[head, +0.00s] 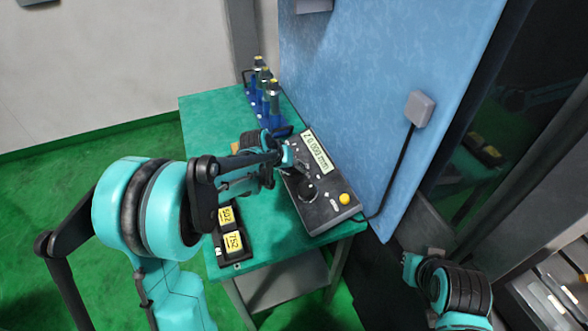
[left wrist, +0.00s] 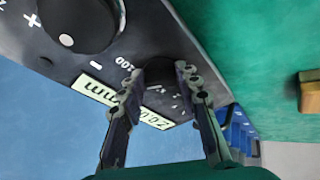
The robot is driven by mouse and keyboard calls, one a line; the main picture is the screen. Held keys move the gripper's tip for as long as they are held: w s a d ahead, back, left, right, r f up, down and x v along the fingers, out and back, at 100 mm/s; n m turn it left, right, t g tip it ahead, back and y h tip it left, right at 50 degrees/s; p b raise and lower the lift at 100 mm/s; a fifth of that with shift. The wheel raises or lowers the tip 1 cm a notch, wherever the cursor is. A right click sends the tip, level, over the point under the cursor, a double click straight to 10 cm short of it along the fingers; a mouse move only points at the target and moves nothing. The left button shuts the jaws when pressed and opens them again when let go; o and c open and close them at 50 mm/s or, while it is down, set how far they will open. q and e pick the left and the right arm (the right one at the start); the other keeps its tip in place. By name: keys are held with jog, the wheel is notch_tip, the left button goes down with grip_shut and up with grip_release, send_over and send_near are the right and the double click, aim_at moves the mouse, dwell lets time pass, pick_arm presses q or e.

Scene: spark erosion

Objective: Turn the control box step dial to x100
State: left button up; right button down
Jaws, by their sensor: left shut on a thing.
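The dark control box (head: 322,205) lies on the green table, with a pale display reading about "Z 0.000 mm" (head: 316,151). My left gripper (head: 287,160) is at its upper left part. In the left wrist view my left gripper (left wrist: 168,82) is shut on the small dark step dial (left wrist: 158,74), one finger on each side. A "100" mark shows beside the dial; the dial's pointer is hidden by the fingers. A larger round knob (left wrist: 80,20) with plus and minus marks sits apart from it, also seen in the head view (head: 307,191).
A yellow button (head: 344,199) is on the box's near end. Blue-bodied tools (head: 270,100) stand at the table's back. A black tray (head: 222,256) with yellow-labelled blocks is at the near left. A blue panel (head: 385,70) rises behind the box; a cable (head: 396,170) hangs there.

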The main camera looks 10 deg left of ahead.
pick_arm(q)
jog(key=shift+a+f+m+h, duration=0.1)
jog(key=shift+m+h, duration=0.2)
jog(key=shift+m, duration=0.85)
jog(key=shift+a+m+h, duration=0.1)
jog(key=shift+m+h, duration=0.2)
jog(key=shift+m, duration=0.85)
jog(key=o, duration=1.1)
jog(key=v, duration=1.2)
jog(key=shift+w, duration=0.1)
